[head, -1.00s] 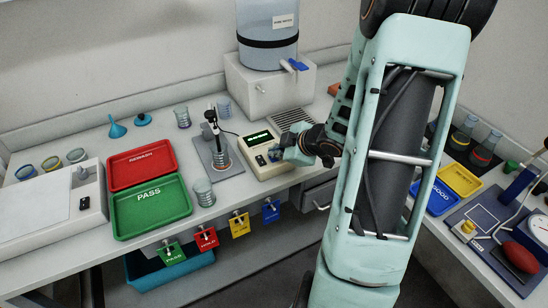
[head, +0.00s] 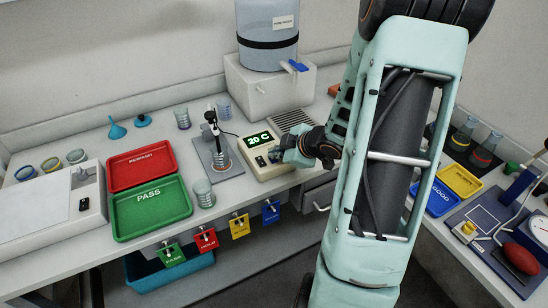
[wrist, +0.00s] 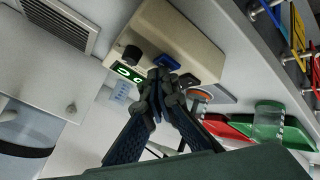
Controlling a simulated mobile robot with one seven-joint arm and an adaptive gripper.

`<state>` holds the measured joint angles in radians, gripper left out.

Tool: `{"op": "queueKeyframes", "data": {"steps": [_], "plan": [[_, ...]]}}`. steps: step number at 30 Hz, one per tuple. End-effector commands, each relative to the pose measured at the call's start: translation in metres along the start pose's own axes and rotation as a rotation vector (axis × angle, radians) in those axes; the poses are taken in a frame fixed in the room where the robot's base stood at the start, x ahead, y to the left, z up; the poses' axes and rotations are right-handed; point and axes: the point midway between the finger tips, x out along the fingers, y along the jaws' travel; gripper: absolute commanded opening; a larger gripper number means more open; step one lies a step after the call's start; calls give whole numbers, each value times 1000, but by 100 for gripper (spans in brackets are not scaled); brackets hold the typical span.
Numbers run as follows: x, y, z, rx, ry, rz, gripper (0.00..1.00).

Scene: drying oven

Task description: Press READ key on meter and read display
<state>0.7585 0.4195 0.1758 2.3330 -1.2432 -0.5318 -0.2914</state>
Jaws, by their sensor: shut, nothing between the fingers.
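The meter (head: 253,160) is a cream box on the bench. Its display (head: 258,139) is lit and reads "20 C" in the head view. In the wrist view the meter (wrist: 190,40) shows a dark knob and blue key, and its display (wrist: 128,72) is partly hidden by my fingers. My gripper (head: 277,155) is shut and empty at the meter's right front, over its key area. In the wrist view the fingertips (wrist: 160,75) are close to the meter's face; whether they touch a key I cannot tell. A probe on a stand (head: 212,128) dips into a beaker (head: 221,158) left of the meter.
A red REWASH tray (head: 142,165) and a green PASS tray (head: 151,208) lie to the left. A water tank (head: 268,40) stands behind the meter. A small beaker (head: 204,193) stands near the front edge. Coloured tags hang below that edge.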

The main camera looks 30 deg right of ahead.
Motion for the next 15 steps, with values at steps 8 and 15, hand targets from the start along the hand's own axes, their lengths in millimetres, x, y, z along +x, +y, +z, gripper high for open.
{"op": "queueKeyframes", "data": {"steps": [8,15], "plan": [[-10,7,-8,0,0,-1,0],[-10,7,-7,0,0,0,0]]}}
